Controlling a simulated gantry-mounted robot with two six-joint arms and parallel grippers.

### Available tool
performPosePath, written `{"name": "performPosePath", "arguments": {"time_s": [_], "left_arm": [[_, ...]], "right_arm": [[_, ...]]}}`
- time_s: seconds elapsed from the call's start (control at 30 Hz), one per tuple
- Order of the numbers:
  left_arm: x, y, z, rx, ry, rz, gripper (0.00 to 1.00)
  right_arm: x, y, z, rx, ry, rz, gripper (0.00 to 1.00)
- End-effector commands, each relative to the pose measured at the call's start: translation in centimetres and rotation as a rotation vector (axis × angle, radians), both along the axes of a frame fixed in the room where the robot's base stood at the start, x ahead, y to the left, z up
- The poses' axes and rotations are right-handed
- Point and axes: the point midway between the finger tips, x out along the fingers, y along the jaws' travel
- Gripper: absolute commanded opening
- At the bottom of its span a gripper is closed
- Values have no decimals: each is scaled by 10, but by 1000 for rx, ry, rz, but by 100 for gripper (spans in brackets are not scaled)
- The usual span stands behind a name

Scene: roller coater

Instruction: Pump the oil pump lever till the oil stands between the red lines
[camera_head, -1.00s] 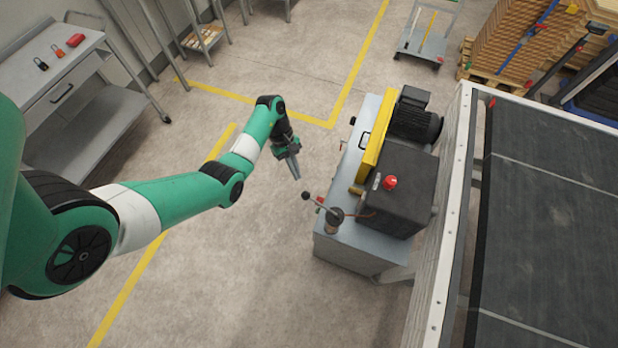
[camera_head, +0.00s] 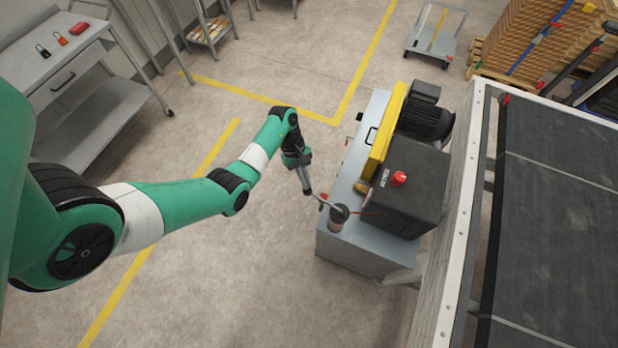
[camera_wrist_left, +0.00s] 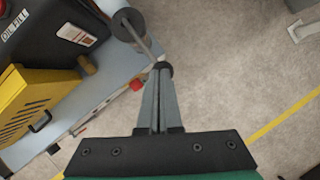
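The oil pump (camera_head: 337,222), a small cylinder with a dark round cap, stands on the near corner of the grey machine base. Its thin lever (camera_head: 325,204) reaches out to the left. In the left wrist view the lever (camera_wrist_left: 146,48) runs from the cap to a dark ball knob (camera_wrist_left: 164,68). My left gripper (camera_head: 308,191) has its fingers together, with the tips right at the knob; it also shows in the left wrist view (camera_wrist_left: 162,78). I cannot tell whether the tips touch it. No oil level or red lines can be made out. My right gripper is out of view.
A dark box with a red button (camera_head: 399,178) and a yellow guard (camera_head: 386,130) sit on the machine base beside the pump. A large conveyor (camera_head: 555,200) stands to the right. The floor left of the pump is clear.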

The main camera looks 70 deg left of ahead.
Motion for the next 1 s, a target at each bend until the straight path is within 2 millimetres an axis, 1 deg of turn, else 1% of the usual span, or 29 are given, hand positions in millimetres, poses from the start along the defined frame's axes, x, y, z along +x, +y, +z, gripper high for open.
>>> {"name": "performPosePath", "arguments": {"time_s": [0.27, 0.37, 0.6, 0.67, 1.0], "left_arm": [[0, -1, -1, -3, 1, -2, 0], [0, -1, -9, -3, 1, -2, 0], [0, -1, -39, -4, 0, -2, 0], [0, -1, -44, -3, 1, -2, 0], [0, 0, -43, -2, -1, -1, 0]], "right_arm": [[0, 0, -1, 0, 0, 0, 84], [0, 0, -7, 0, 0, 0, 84], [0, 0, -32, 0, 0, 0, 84], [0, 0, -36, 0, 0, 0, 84], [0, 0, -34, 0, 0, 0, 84]]}}
